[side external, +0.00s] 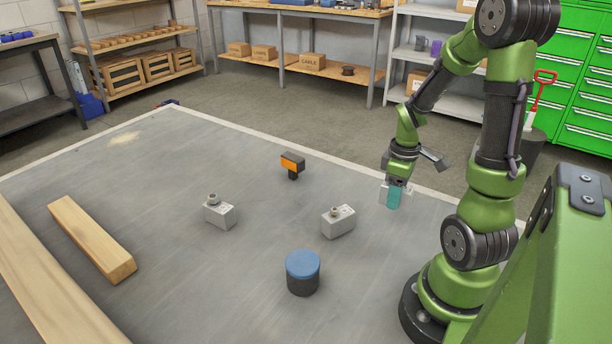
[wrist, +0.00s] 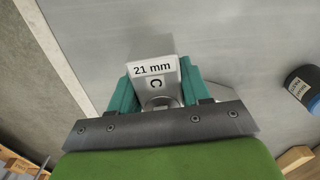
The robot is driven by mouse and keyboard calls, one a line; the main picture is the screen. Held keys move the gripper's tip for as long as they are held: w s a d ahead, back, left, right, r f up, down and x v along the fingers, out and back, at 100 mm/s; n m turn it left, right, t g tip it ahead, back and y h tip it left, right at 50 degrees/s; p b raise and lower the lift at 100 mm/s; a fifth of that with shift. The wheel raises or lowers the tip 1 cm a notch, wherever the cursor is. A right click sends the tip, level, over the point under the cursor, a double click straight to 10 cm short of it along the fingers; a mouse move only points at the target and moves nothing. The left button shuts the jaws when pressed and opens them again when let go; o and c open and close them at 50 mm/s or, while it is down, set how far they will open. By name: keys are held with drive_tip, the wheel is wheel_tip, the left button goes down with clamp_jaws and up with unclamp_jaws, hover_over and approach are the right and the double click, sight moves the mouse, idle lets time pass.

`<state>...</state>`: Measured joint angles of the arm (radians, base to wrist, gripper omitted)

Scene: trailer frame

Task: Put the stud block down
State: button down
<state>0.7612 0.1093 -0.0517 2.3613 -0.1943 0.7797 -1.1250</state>
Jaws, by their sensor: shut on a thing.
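My gripper (side external: 394,199) is at the right of the table in the side view, pointing down, with teal fingers. It is shut on a light grey stud block, mostly hidden by the fingers there. In the wrist view the stud block (wrist: 154,72) sits between both fingers, its label reading "21 mm" and "C". I cannot tell whether its underside touches the table. Two similar grey blocks with studs on top stand apart on the table, a left block (side external: 219,215) and a middle block (side external: 338,223).
The grey table (side external: 190,285) has a pale raised-looking edge near my gripper. A blue-topped dark cylinder (side external: 303,273) stands in front, an orange and black device (side external: 292,163) further back. A wooden beam (side external: 93,240) lies left. The table is bare between them.

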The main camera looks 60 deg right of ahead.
wheel_tip(320, 180, up, 3)
drive_tip(key=shift+w+f, duration=0.1)
drive_tip(key=shift+w+a+r, duration=0.15)
drive_tip(key=shift+a+r, duration=0.1)
drive_tip(key=w+a+n, duration=0.2)
drive_tip(key=w+a, duration=0.2)
drive_tip(key=w, duration=1)
drive_tip(key=m, duration=0.3)
hover_over(285, 207)
wheel_tip(285, 207, down, 9)
drive_tip(key=shift+f, duration=0.1)
drive_tip(key=c, duration=0.5)
unclamp_jaws()
drive_tip(key=shift+f, duration=0.15)
